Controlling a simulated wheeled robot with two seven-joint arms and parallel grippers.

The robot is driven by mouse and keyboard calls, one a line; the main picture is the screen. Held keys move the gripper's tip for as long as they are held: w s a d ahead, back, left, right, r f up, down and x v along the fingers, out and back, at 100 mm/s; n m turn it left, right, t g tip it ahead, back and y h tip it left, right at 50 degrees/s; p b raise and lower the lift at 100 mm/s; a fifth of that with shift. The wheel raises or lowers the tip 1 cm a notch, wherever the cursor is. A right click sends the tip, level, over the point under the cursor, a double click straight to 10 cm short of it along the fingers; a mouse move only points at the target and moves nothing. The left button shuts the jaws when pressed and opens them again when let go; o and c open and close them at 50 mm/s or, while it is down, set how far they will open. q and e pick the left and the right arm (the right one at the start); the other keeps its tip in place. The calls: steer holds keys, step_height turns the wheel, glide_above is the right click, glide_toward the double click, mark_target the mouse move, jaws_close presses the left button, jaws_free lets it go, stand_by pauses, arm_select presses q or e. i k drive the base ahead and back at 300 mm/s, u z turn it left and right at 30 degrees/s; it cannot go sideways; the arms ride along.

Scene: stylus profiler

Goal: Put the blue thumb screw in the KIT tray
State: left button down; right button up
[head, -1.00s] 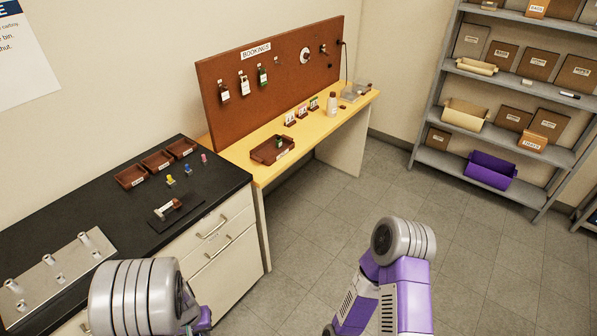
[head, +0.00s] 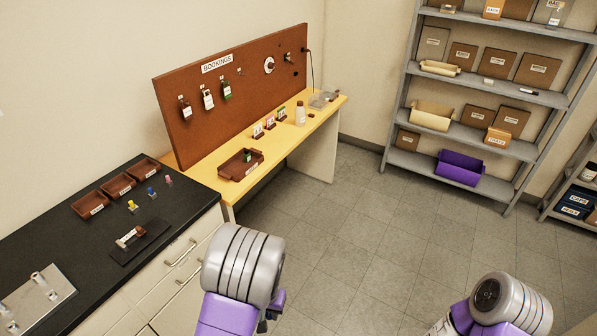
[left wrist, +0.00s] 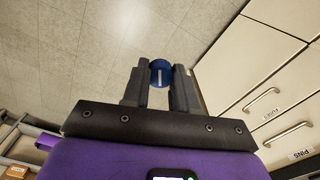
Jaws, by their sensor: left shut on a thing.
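My left gripper (left wrist: 160,82) is shut on a blue thumb screw (left wrist: 160,68), a round blue piece with a pale line across it, held between the fingertips above the floor. In the head view my left gripper (head: 269,318) shows only as a dark bit below the wrist, and the held screw is hidden there. A brown tray (head: 225,170) with a small dark green thing in it stands on the yellow bench. Three smaller brown trays stand on the black counter, one of them here (head: 88,206). Their labels are too small to read. My right gripper is out of view.
Small yellow (head: 132,206), blue (head: 151,191) and pink (head: 168,179) pieces stand on the black counter (head: 190,208). The yellow bench (head: 210,178) also holds a white bottle (head: 300,114). A grey shelf unit (head: 545,155) stands behind open floor (head: 345,235).

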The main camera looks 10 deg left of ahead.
mark_target(234, 173)
steer(key=z, duration=0.5)
steer(key=i, duration=1.65)
steer(key=u, duration=0.45)
steer(key=i, duration=1.1)
steer(key=u, duration=1.75)
steer(key=i, duration=0.95)
steer(key=u, duration=0.2)
